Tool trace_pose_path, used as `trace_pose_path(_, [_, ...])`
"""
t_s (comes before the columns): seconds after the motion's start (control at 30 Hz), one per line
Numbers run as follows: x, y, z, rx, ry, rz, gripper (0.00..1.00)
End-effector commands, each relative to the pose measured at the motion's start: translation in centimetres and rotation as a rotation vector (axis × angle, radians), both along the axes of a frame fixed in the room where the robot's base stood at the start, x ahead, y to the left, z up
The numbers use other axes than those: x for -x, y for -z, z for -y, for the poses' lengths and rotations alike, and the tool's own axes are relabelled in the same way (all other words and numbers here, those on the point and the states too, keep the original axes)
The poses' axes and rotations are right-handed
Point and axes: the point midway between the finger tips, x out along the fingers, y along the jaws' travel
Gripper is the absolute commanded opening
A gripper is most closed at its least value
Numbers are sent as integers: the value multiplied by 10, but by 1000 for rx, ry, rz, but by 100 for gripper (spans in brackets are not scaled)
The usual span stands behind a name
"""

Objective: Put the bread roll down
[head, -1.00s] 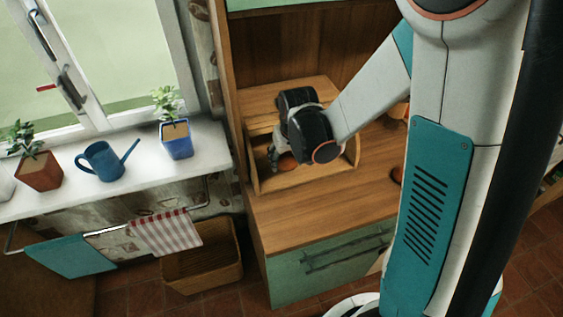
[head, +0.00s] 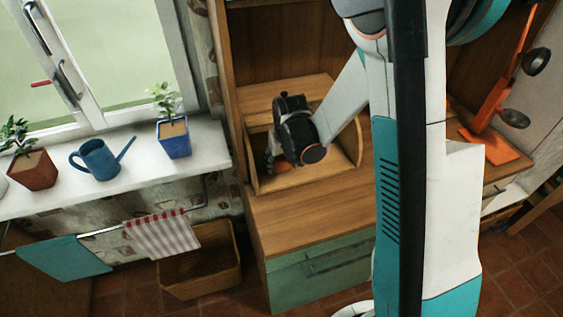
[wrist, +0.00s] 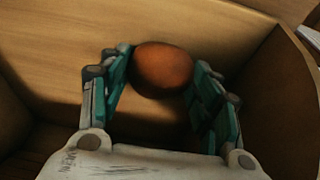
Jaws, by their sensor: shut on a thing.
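The bread roll (wrist: 163,69) is a round, reddish-brown thing between the two teal fingers of my gripper (wrist: 162,80) in the wrist view. My gripper is shut on it. In the head view my gripper (head: 272,165) reaches into an open-fronted wooden bread box (head: 310,178) on the wooden counter, and a bit of the roll (head: 283,168) shows beside the fingers. The wrist view shows the box's wooden floor (wrist: 60,60) and side walls around the roll. I cannot tell whether the roll touches the floor of the box.
The counter (head: 310,218) in front of the box is clear. An orange stand (head: 492,105) is at the right. The windowsill at left holds a blue watering can (head: 98,160) and potted plants (head: 174,138). A wooden crate (head: 200,265) stands on the floor.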

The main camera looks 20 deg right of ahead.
Motion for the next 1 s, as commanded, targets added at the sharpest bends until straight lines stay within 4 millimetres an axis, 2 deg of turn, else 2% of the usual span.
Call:
trace_pose_path(0.23, [0, 2, 0, 0, 0, 0, 30])
trace_pose_path(0.27, [0, 3, 0, 0, 0, 0, 60])
trace_pose_path(0.33, [0, 2, 0, 0, 0, 0, 76])
trace_pose_path(0.37, [0, 2, 0, 0, 0, 0, 78])
trace_pose_path(0.77, [0, -1, 0, 0, 0, 0, 78])
trace_pose_path(0.87, [2, -8, 0, 0, 0, 0, 78])
trace_pose_path(1.0, [8, -32, 0, 0, 0, 0, 78])
